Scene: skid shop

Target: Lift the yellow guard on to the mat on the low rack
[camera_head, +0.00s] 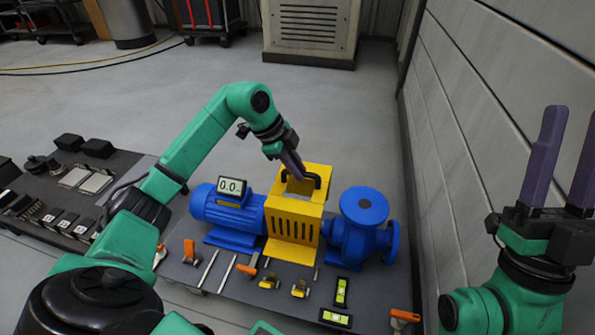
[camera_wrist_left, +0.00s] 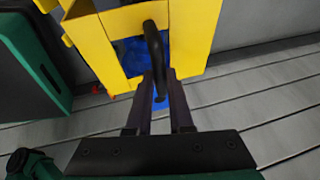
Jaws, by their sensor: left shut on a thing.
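The yellow guard (camera_head: 292,222) is a slotted box with a black handle on top. It stands upright between the blue motor (camera_head: 228,212) and the blue pump (camera_head: 362,228). I cannot tell if it touches the skid (camera_head: 360,285). My left gripper (camera_head: 300,176) is shut on the guard's handle from above. In the left wrist view the black handle (camera_wrist_left: 155,50) runs between the fingertips (camera_wrist_left: 160,78), with the yellow guard (camera_wrist_left: 198,25) around it. My right gripper (camera_head: 566,160) is open and empty at the far right. I cannot make out the mat for certain.
A low dark surface (camera_head: 122,165) at the left holds black parts and several small items. Orange-handled tools, rods and green levels (camera_head: 341,291) lie along the skid's front. A grey panelled wall (camera_head: 480,120) rises at the right. The floor behind is clear up to the cabinet (camera_head: 311,30).

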